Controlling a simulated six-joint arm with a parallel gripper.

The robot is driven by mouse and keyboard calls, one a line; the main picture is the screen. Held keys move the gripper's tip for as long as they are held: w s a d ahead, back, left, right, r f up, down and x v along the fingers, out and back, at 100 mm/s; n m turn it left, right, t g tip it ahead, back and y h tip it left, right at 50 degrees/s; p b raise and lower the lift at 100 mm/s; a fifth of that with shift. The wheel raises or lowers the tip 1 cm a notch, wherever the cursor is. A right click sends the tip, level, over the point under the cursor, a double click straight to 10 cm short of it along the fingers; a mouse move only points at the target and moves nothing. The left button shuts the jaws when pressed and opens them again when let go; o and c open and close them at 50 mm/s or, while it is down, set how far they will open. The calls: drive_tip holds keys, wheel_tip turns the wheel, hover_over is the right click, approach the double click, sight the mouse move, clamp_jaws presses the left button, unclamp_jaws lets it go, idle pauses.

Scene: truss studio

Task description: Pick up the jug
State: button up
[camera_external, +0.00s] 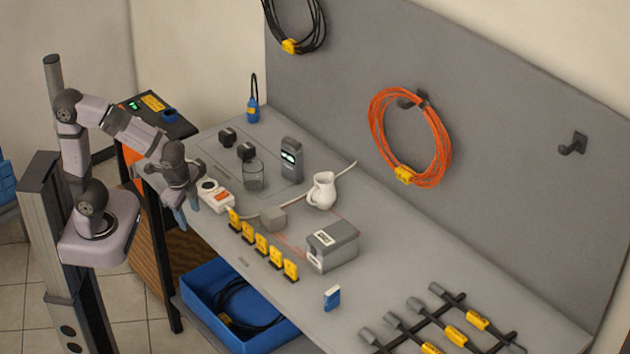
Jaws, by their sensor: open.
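The white jug (322,190) stands upright on the grey workbench (390,268), near the middle of its left half. Its handle faces left in the picture. My gripper (189,217) is open and empty at the front left edge of the bench, fingers pointing down. It is well to the left of the jug and apart from it.
A power strip (215,196), a row of yellow tags (262,243), a grey block (273,218) and a grey box (333,246) lie around the jug's near side. A glass (254,176) and a grey meter (291,157) stand behind left. A white cable runs past the jug.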

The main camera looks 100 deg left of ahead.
drive_tip(key=w+a+m+t+y+b, duration=0.1)
drive_tip(key=w+a+m+y+b, duration=0.15)
drive_tip(key=w+a+m, duration=0.4)
drive_tip(key=m+t+y+b, duration=0.3)
drive_tip(key=m+t+y, duration=0.35)
drive_tip(key=m, duration=0.85)
approach(309, 193)
wheel_tip(309, 193, up, 4)
drive_tip(key=w+a, duration=0.2)
drive_tip(key=w, duration=0.1)
drive_tip(key=shift+n+h, duration=0.25)
drive_tip(key=shift+h, duration=0.25)
drive_tip(key=a+f, duration=0.1)
drive_tip(key=f, duration=0.1)
drive_tip(key=a+f+p, duration=0.1)
drive_tip(key=f, duration=0.1)
drive_tip(key=a+f+p, duration=0.1)
drive_tip(key=shift+w+a+f, duration=0.15)
drive_tip(key=shift+w+f, duration=0.25)
drive_tip(key=shift+p+x, duration=0.8)
drive_tip(key=shift+x, duration=1.2)
drive_tip(key=shift+s+a, duration=0.1)
drive_tip(key=shift+s, duration=0.05)
drive_tip(key=shift+c, duration=0.3)
